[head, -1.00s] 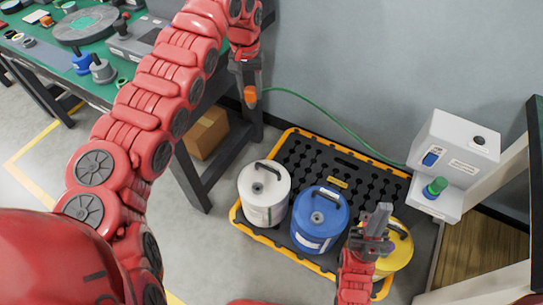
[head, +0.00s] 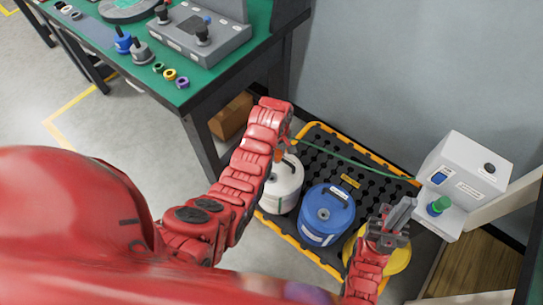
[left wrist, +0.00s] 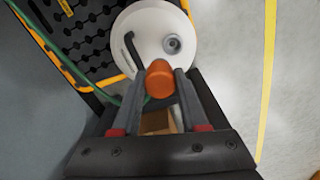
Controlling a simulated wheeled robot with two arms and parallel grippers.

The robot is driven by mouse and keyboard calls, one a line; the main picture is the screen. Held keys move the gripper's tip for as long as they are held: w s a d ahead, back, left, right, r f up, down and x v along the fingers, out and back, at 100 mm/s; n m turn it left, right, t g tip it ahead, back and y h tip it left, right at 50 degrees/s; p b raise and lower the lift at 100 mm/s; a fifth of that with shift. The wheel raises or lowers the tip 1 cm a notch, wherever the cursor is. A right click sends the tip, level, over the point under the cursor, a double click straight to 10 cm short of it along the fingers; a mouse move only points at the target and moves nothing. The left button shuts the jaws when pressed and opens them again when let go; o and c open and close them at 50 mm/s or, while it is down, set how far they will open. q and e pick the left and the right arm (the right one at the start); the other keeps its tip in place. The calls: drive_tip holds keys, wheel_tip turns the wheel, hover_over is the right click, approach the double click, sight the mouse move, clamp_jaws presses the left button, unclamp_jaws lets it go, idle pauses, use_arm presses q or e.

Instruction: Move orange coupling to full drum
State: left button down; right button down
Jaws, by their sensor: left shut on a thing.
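My left gripper (head: 281,148) is shut on the orange coupling (left wrist: 159,78), which sticks out between its fingertips in the left wrist view. In the head view the coupling (head: 279,156) is mostly hidden by my arm. The gripper is over the back of the white drum (head: 284,192). In the left wrist view the coupling overlaps the near rim of this drum (left wrist: 150,25), beside its round port and black handle. A blue drum (head: 326,222) and a yellow drum (head: 398,262) stand to its right. My right gripper (head: 400,213) hangs over the yellow drum; its finger gap is unclear.
The drums stand on a black pallet with a yellow rim (head: 315,262). A green hose (head: 350,163) runs from near my left gripper to a white box (head: 468,175). A green-topped bench (head: 190,80) with several parts stands at left, a cardboard box (head: 232,115) below it.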

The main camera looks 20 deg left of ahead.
use_arm(q)
drive_tip(key=shift+n, duration=0.3)
drive_tip(key=shift+s+a+f+b, duration=0.2)
drive_tip(key=shift+s+f+b, duration=0.25)
drive_tip(key=shift+f, duration=0.75)
drive_tip(key=shift+s+a+f+b, duration=0.2)
drive_tip(key=shift+s+f+b, duration=0.25)
drive_tip(key=shift+f, duration=0.75)
drive_tip(key=shift+s+a+f+b, duration=0.25)
drive_tip(key=shift+f+b, duration=0.35)
drive_tip(key=shift+f, duration=0.6)
drive_tip(key=shift+s, duration=0.1)
drive_tip(key=shift+f+b, duration=0.4)
drive_tip(key=shift+f, duration=1.05)
drive_tip(key=shift+c, duration=1.8)
unclamp_jaws()
drive_tip(key=shift+r, duration=0.1)
